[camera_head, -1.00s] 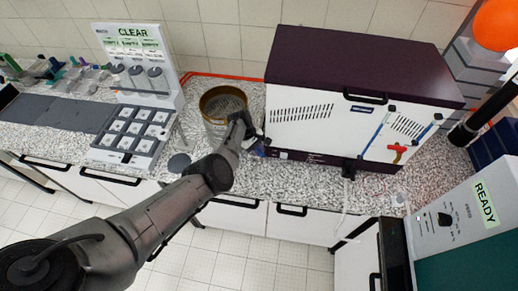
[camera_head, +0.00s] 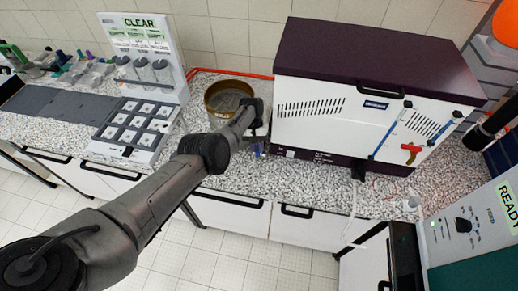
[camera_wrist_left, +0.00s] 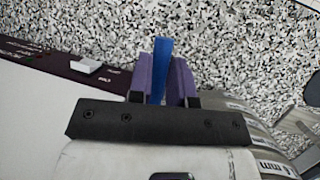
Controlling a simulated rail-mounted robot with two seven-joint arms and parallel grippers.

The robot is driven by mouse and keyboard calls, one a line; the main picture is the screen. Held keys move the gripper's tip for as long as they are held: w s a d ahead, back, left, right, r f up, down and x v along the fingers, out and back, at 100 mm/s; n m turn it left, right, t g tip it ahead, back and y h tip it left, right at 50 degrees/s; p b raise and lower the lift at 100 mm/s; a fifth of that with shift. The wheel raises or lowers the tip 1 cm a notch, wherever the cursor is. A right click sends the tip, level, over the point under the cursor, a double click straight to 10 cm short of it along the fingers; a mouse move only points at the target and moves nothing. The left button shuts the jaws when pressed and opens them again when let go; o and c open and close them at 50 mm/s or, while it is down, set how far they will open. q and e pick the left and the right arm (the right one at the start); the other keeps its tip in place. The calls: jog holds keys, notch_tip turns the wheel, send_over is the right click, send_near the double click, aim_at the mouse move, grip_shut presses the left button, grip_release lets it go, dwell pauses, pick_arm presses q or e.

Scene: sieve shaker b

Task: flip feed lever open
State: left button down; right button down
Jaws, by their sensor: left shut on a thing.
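My left gripper (camera_wrist_left: 163,75) has its two purple finger pads closed on an upright blue lever-like bar (camera_wrist_left: 161,60), seen in the left wrist view. Beyond the bar lies only speckled counter. In the head view, this gripper is beside the lower left corner of the white cabinet with a dark purple top (camera_head: 372,58), and a small blue piece (camera_head: 258,151) shows there. Most of the fingers are hidden by my own wrist. A brass-rimmed round sieve (camera_head: 230,97) stands just left of the gripper. My right gripper is not in view.
A panel reading CLEAR (camera_head: 140,23) with a grid tray (camera_head: 134,127) stands at the left. A red handle (camera_head: 411,150) is on the cabinet front. A READY panel (camera_head: 507,205) is at the right. Counter in front of the cabinet is mostly clear.

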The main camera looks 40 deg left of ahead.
pick_arm(q)
jog(key=shift+a+m+b, duration=0.1)
jog(key=shift+m+b, duration=0.2)
jog(key=shift+m, duration=0.4)
jog(key=c, duration=1.1)
grip_release()
jog(key=shift+o, duration=0.2)
